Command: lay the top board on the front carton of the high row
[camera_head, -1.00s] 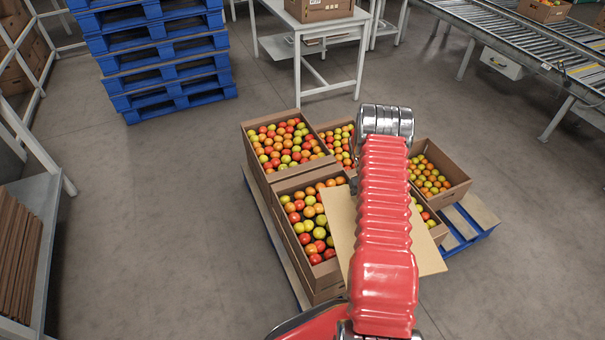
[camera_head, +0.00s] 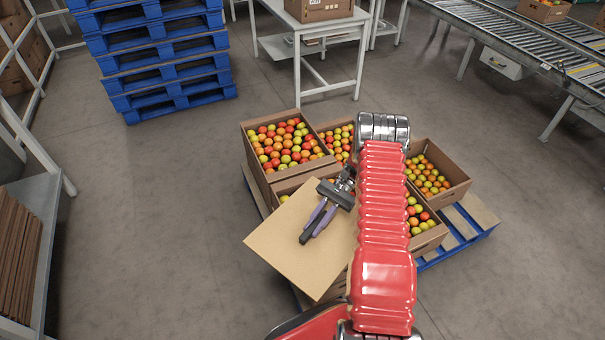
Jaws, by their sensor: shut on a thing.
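My gripper (camera_head: 311,234) is shut on the top board (camera_head: 287,262), a flat tan sheet. The board is over the front carton (camera_head: 292,182) of the high row, on the left of the pallet. It hides most of that carton; only its far edge and a few tomatoes show. The board looks tilted in the picture relative to the carton's sides. I cannot tell whether it touches the rim or hovers above it. The rear carton (camera_head: 262,180) of the high row is open and full of tomatoes.
Lower open tomato cartons (camera_head: 452,192) stand to the right on the blue pallet (camera_head: 470,236), partly behind my red arm. A blue pallet stack (camera_head: 165,60) stands at the back left, a white table (camera_head: 325,40) behind. A rack with brown boards (camera_head: 18,250) is at the left. Floor between is clear.

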